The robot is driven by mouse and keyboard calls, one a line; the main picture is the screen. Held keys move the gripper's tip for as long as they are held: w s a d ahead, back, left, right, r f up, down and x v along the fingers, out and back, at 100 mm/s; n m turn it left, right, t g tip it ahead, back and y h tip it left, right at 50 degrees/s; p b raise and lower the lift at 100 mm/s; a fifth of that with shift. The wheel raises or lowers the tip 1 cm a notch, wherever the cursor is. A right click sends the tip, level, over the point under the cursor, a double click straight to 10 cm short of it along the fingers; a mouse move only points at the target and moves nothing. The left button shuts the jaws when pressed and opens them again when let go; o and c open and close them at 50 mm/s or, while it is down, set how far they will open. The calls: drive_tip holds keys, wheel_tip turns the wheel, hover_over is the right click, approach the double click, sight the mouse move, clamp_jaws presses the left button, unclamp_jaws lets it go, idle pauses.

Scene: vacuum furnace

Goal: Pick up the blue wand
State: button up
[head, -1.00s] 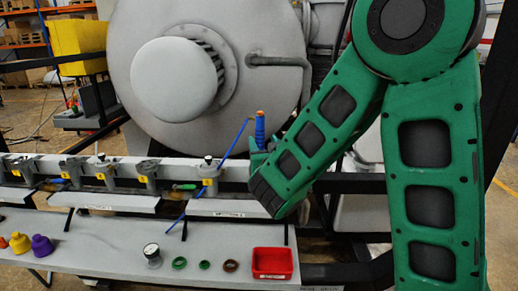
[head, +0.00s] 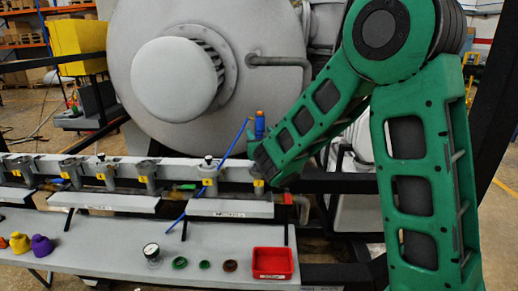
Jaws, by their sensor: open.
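A thin blue rod (head: 236,136) leans at a slant across the white rail, its upper end in front of the big grey furnace door; its lower end (head: 176,224) shows below the shelf. Just right of its top stands an upright blue piece with an orange top (head: 260,125). I cannot tell whether the rod or this piece is the wand. The dark end of my arm is just below the upright piece and covers what lies behind it. My gripper's fingers cannot be made out.
The white rail carries several grey clamps with yellow labels (head: 100,170). A lower bench holds a red tray (head: 272,262), a gauge (head: 152,252), small rings and coloured caps (head: 42,244). Black frame bars stand at right. The furnace door (head: 235,50) is close behind.

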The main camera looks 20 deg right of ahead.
clamp_jaws()
